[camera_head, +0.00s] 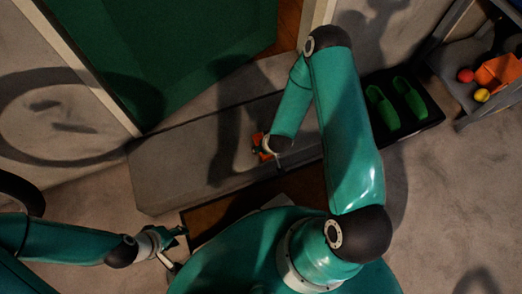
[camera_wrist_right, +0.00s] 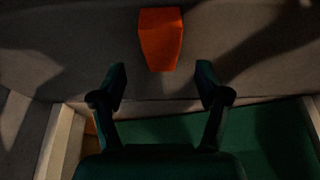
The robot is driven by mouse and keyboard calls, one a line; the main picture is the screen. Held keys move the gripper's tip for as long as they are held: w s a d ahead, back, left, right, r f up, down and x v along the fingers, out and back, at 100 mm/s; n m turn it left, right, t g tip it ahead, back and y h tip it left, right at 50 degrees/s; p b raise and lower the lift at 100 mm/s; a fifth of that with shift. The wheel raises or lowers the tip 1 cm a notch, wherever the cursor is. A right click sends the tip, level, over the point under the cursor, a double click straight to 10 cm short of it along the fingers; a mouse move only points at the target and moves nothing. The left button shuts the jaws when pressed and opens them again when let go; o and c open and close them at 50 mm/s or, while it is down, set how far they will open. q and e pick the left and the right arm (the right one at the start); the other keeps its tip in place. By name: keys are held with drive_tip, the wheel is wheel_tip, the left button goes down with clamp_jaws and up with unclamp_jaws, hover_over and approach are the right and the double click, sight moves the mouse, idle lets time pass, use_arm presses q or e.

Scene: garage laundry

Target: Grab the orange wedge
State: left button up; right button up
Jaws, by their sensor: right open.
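The orange wedge (camera_wrist_right: 160,40) rests on a grey surface just beyond the fingertips of my right gripper (camera_wrist_right: 162,78) in the right wrist view. The right gripper's two dark fingers are spread apart with nothing between them, roughly in line with the wedge. In the head view a small part of the wedge (camera_head: 258,141) shows beside the right gripper, which covers the rest, on the long grey step. My left gripper (camera_head: 174,249) is at the lower left, away from the wedge, its fingers apart and empty.
The long grey step (camera_head: 165,170) runs along the wall below a green door (camera_head: 180,50). Green shoes (camera_head: 396,104) sit on a black tray (camera_head: 432,112) to the right. A grey shelf at upper right holds an orange container (camera_head: 498,72), a red ball (camera_head: 465,75) and a yellow ball (camera_head: 481,95).

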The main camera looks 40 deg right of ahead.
drive_tip(key=b+x, duration=0.2)
drive_tip(key=x, duration=0.2)
drive_tip(key=shift+w+f+b, duration=0.2)
drive_tip(key=shift+f+b, duration=0.1)
drive_tip(key=shift+f, duration=0.1)
drive_tip(key=shift+w+f, duration=0.2)
drive_tip(key=shift+f, duration=0.05)
drive_tip(key=c, duration=1.2)
drive_tip(key=shift+r, duration=0.1)
drive_tip(key=shift+c, duration=0.2)
